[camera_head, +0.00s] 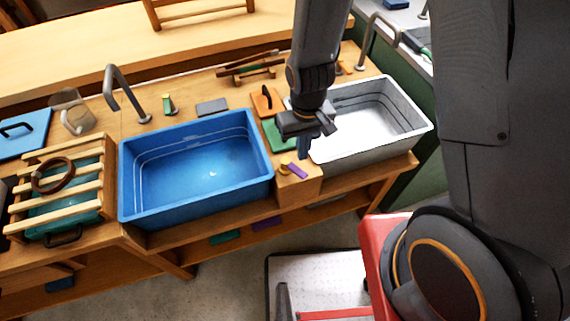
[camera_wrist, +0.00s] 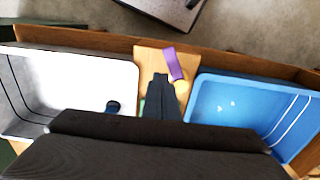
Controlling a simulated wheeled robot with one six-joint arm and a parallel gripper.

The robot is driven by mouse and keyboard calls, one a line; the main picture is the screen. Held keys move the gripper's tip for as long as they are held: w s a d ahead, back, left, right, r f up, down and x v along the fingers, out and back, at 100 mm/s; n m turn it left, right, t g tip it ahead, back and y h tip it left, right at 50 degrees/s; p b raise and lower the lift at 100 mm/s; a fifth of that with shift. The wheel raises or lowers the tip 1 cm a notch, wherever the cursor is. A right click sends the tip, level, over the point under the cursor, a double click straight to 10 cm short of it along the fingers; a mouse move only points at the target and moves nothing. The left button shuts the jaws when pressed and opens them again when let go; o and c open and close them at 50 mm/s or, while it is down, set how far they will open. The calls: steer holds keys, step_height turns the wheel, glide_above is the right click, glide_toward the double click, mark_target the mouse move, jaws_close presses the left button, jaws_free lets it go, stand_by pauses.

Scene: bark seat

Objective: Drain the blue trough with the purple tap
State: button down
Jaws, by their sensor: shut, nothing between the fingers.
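The blue trough (camera_head: 205,175) is set in the wooden bench at the middle of the head view. It also shows at the right of the wrist view (camera_wrist: 235,103), with small white glints inside. The purple tap (camera_head: 297,171) sits on the wooden strip between the blue trough and the white trough, with a yellowish round part beside its purple lever. In the wrist view the purple tap (camera_wrist: 174,64) is just beyond my fingertips. My gripper (camera_head: 303,150) is shut and empty, pointing down above that strip. I cannot tell how high it is above the tap.
The white trough (camera_head: 372,118) stands right of the tap. A green block (camera_head: 281,136) and an orange board (camera_head: 266,101) lie behind the strip. A grey faucet (camera_head: 125,92) rises behind the blue trough. A slatted rack (camera_head: 85,187) with a brown ring stands at the left.

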steer(key=s+a+p, duration=0.2)
steer(key=s+a, duration=0.2)
steer(key=s, duration=0.1)
steer(key=shift+s+a, duration=0.3)
steer(key=shift+a, duration=0.05)
steer(key=shift+f, duration=0.1)
steer(key=shift+f+b, duration=1.2)
steer(key=shift+f, duration=0.7)
